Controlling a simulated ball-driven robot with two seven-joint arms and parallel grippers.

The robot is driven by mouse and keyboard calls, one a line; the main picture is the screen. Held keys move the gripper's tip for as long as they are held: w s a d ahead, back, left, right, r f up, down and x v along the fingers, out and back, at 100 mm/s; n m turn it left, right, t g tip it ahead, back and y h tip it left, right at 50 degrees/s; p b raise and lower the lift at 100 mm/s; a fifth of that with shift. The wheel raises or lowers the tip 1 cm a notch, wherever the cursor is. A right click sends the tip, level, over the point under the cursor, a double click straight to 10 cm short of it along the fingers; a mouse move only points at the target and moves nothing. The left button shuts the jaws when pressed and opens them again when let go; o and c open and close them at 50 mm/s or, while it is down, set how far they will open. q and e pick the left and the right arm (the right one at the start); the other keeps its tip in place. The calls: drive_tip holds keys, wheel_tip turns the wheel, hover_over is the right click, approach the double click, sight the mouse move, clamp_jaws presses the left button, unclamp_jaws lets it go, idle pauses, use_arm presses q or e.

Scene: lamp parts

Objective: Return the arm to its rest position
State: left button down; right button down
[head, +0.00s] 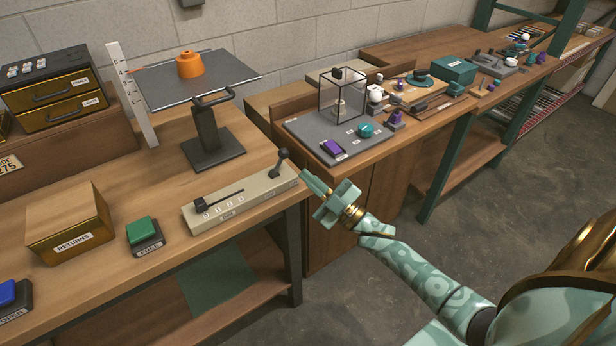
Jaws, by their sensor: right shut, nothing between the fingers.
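My right arm comes in from the lower right, in pale green with gold joints. My right gripper (306,178) is shut and empty. In the picture it lies at the right end of the beige lever panel (238,200), close to the dark knobbed lever (281,163); I cannot tell whether it touches the panel. My left gripper is not in view.
A lift stand (208,130) bears a dark plate with an orange part (190,65). A brass box (68,222), a green button (142,231) and a blue button (8,292) stand on the left bench. A glass case (342,95) stands on the farther bench. The floor at right is clear.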

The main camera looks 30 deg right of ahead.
idle(0.3)
drive_tip(key=s+d+f+m+g+h, duration=0.1)
drive_tip(key=d+f+m+g+h, duration=0.15)
drive_tip(key=f, duration=0.65)
drive_tip(key=s+d+f+m+g+h, duration=0.1)
drive_tip(key=d+f+m+g+h, duration=0.2)
drive_tip(key=f, duration=0.7)
drive_tip(key=s+a+f+m+g+h, duration=0.25)
drive_tip(key=s+f+g, duration=0.45)
drive_tip(key=s+f, duration=0.9)
drive_tip(key=s+a+f+g, duration=0.2)
drive_tip(key=s+f, duration=0.2)
drive_tip(key=s, duration=0.7)
drive_tip(key=s+a+f+g, duration=0.3)
drive_tip(key=s+f, duration=0.1)
drive_tip(key=s, duration=0.8)
drive_tip(key=s+a+f+g, duration=0.3)
drive_tip(key=s, duration=0.8)
drive_tip(key=shift+s+a+f, duration=0.15)
drive_tip(key=shift+s+f, duration=0.05)
drive_tip(key=shift+f, duration=0.2)
